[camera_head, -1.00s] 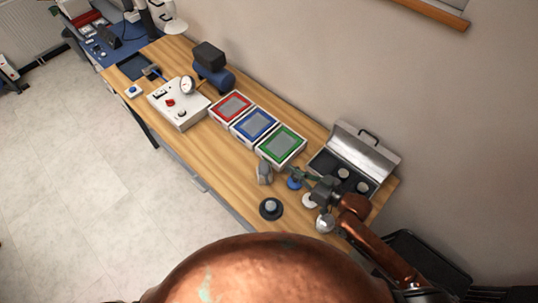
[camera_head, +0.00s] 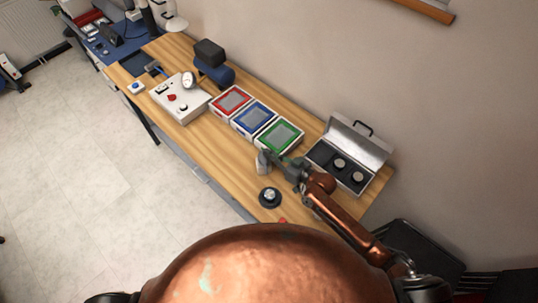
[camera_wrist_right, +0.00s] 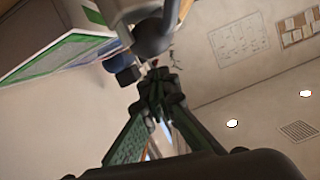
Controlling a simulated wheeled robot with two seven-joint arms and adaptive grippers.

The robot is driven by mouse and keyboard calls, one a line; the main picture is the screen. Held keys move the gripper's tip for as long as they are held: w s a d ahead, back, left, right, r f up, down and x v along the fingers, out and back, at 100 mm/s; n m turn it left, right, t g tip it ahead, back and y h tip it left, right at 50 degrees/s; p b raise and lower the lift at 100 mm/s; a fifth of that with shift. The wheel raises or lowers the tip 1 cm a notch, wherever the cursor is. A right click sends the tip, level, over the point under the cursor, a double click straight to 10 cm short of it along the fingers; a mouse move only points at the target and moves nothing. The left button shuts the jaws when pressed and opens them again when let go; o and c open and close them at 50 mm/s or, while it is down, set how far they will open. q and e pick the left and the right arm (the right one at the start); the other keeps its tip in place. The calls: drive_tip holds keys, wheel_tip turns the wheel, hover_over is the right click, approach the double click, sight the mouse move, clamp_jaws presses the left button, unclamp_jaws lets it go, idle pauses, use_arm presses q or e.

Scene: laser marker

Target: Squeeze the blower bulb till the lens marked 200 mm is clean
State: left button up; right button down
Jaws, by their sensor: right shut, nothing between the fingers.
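A grey blower bulb (camera_head: 262,162) stands on the wooden table in front of the green-framed tray. It shows as a dark round shape just beyond my fingertips in the right wrist view (camera_wrist_right: 153,38). My right gripper (camera_head: 277,160) is shut and empty, right beside the bulb; I cannot tell whether they touch. A black round holder (camera_head: 263,204) stands nearer me, with a pale, mottled lens-like disc (camera_head: 270,195) on it. No 200 mm marking is readable. Two more pale round pieces (camera_head: 339,163) sit in the open case. My left gripper is not in view.
The open silver case (camera_head: 345,140) stands at the right against the wall. Red (camera_head: 217,103), blue (camera_head: 236,120) and green (camera_head: 261,137) framed trays line the table. A white control box (camera_head: 170,102) is farther left.

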drive_tip(key=shift+w+f, duration=0.15)
drive_tip(key=shift+f, duration=0.35)
drive_tip(key=shift+s+a, duration=0.1)
drive_tip(key=shift+s, duration=0.25)
drive_tip(key=shift+w+f, duration=0.2)
drive_tip(key=shift+f, duration=0.1)
drive_tip(key=shift+s+f+b, duration=0.1)
drive_tip(key=shift+f+b, duration=0.25)
drive_tip(key=shift+b, duration=0.15)
drive_tip(key=shift+f, duration=0.35)
drive_tip(key=shift+r, duration=0.5)
use_arm(q)
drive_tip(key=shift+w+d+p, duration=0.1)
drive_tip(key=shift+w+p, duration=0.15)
drive_tip(key=shift+p, duration=0.2)
use_arm(e)
drive_tip(key=s+d+r, duration=0.5)
drive_tip(key=s+d, duration=0.1)
drive_tip(key=d, duration=0.2)
drive_tip(key=shift+s+r, duration=0.15)
drive_tip(key=shift+r, duration=0.05)
